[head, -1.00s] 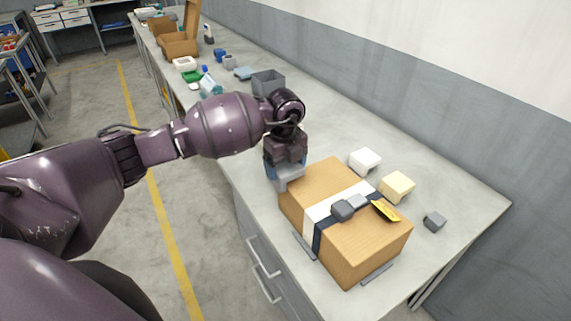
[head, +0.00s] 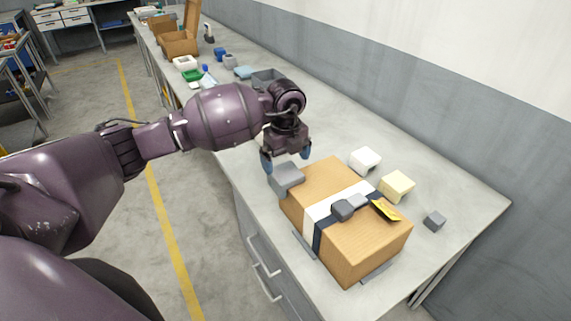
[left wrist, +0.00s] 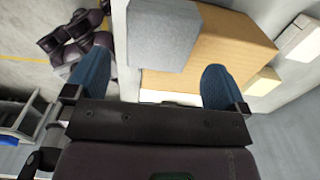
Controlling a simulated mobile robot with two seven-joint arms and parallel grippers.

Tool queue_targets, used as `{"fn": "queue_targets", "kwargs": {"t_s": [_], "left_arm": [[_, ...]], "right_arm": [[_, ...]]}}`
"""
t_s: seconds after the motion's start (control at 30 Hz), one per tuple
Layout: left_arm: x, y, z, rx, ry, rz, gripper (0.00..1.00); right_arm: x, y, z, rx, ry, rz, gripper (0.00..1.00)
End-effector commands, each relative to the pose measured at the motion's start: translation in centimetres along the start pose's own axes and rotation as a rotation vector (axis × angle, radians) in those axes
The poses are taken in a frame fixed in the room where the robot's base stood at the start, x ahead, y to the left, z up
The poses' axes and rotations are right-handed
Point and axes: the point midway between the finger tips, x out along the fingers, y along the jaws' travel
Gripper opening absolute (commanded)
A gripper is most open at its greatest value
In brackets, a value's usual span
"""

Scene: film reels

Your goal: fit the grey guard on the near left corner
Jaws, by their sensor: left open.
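The grey guard (head: 287,178) sits on the left corner of the cardboard box (head: 365,245), at the top edge. In the left wrist view the guard (left wrist: 163,35) lies beyond the fingertips and overlaps a corner of the box (left wrist: 232,50). My left gripper (head: 285,161) is open and empty, just above and behind the guard, with its blue fingers apart. In the left wrist view the fingers (left wrist: 155,70) are spread with nothing gripped between them. The underside of the guard is hidden, so its exact seating cannot be told. My right gripper is not in view.
A white block (head: 364,160), a cream block (head: 396,187) and a small grey block (head: 434,220) lie right of the box. Dark grey pieces (head: 343,209) and a yellow item (head: 385,210) are on its top.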

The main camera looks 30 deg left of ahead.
Motion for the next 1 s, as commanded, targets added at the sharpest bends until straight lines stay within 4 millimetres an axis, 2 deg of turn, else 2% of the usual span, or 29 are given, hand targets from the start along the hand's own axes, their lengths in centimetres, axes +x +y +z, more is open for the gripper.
{"fn": "queue_targets", "kwargs": {"t_s": [0.3,0.5,0.7,1.0], "left_arm": [[-6.2,0.0,0.1,0.001,-0.003,-0.001,1.00],[-9.1,0.0,0.1,-0.001,-0.002,-0.001,1.00],[-10.4,0.0,0.0,0.000,-0.002,0.001,1.00],[-10.5,0.0,0.0,0.000,-0.001,0.001,1.00]], "right_arm": [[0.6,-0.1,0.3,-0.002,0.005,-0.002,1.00],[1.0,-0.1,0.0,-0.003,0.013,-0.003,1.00],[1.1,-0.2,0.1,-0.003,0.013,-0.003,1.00],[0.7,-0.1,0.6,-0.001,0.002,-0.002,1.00]]}}
